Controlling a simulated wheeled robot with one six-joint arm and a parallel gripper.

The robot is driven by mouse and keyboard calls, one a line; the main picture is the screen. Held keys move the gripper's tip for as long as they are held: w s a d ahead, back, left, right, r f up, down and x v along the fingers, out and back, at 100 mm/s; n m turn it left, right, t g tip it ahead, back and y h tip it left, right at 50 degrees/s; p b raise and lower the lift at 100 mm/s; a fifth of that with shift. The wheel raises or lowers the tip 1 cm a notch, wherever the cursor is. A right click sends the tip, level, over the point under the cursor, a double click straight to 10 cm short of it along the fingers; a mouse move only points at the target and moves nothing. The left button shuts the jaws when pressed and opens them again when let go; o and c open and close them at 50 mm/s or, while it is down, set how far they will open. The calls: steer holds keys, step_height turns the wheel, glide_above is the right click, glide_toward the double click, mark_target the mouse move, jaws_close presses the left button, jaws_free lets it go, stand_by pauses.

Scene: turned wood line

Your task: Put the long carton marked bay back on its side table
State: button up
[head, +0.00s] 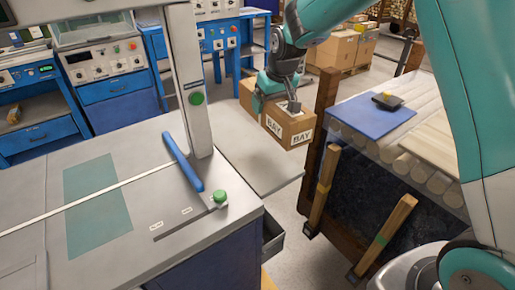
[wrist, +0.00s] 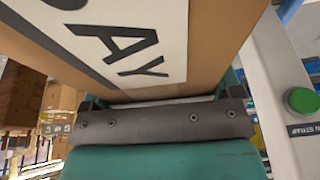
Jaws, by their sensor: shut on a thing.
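The long brown carton marked BAY (head: 288,127) is held in my gripper (head: 286,103) in the head view. It hangs beyond and a little above the right end of the grey side table (head: 265,165); whether they touch cannot be told. In the wrist view the carton (wrist: 215,45) fills the top, with its white BAY label close to the camera. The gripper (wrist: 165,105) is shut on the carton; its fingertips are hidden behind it.
A grey bench (head: 150,235) with a blue handle (head: 183,162) and green button stands at the left. At the right, a wooden-posted stand holds logs and a blue sheet (head: 371,116). Stacked cartons (head: 343,48) stand behind. Grey floor shows between bench and stand.

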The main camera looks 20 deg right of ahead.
steer(key=shift+n, duration=0.6)
steer(key=w+a+r, duration=0.1)
steer(key=r, duration=0.1)
steer(key=w+a+r, duration=0.1)
steer(key=r, duration=0.1)
steer(key=w+a+r, duration=0.1)
steer(key=r, duration=0.1)
steer(key=shift+w+a+r, duration=0.2)
steer(key=shift+w+r, duration=0.15)
steer(key=shift+w, duration=0.05)
step_height(320, 180, down, 19)
steer(key=p, duration=0.2)
steer(key=shift+f+p, duration=0.15)
steer(key=shift+p, duration=0.15)
steer(key=shift+f, duration=0.1)
